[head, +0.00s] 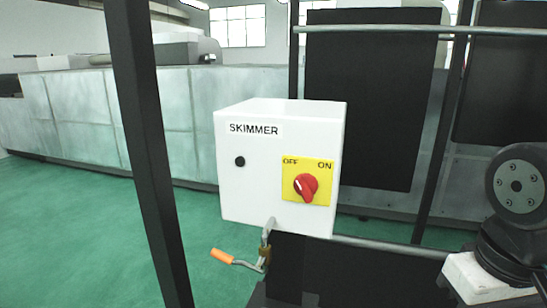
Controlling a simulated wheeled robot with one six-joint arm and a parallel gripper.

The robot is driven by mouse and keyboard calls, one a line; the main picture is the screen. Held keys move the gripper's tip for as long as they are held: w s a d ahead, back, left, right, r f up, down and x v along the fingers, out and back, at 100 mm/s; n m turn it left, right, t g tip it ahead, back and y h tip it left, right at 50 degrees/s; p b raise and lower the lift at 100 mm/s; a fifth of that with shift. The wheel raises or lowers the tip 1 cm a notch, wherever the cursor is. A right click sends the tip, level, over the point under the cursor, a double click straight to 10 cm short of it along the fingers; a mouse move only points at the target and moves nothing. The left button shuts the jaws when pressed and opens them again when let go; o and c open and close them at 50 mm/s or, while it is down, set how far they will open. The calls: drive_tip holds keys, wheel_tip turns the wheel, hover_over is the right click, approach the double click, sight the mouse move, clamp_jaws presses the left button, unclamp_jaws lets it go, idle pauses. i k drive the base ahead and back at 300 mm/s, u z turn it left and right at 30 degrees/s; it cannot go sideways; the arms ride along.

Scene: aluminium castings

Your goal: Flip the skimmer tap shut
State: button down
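The skimmer tap (264,256) is a small brass-coloured valve on a grey bent pipe below the white box labelled SKIMMER. Its lever has an orange grip (222,256) and sticks out to the left, across the line of the upright pipe, with the grip end slightly higher than the valve. Nothing touches the lever. The white SKIMMER box (262,180) carries a red rotary knob (306,187) on a yellow plate marked OFF and ON. I cannot tell surely which mark the knob points to. My gripper is not in view; only part of my arm shows at the right edge.
A dark upright post (143,150) stands left of the box, with green floor (90,235) beyond. Dark panels (372,95) hang behind and right of the box. A grey rail (390,247) runs right from under the box. Space left of the orange grip looks clear up to the post.

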sight(217, 254)
drive_tip(key=z, duration=0.05)
drive_tip(key=k, duration=1.15)
drive_tip(key=u, duration=0.7)
drive_tip(key=i, duration=0.9)
drive_tip(key=z, duration=0.55)
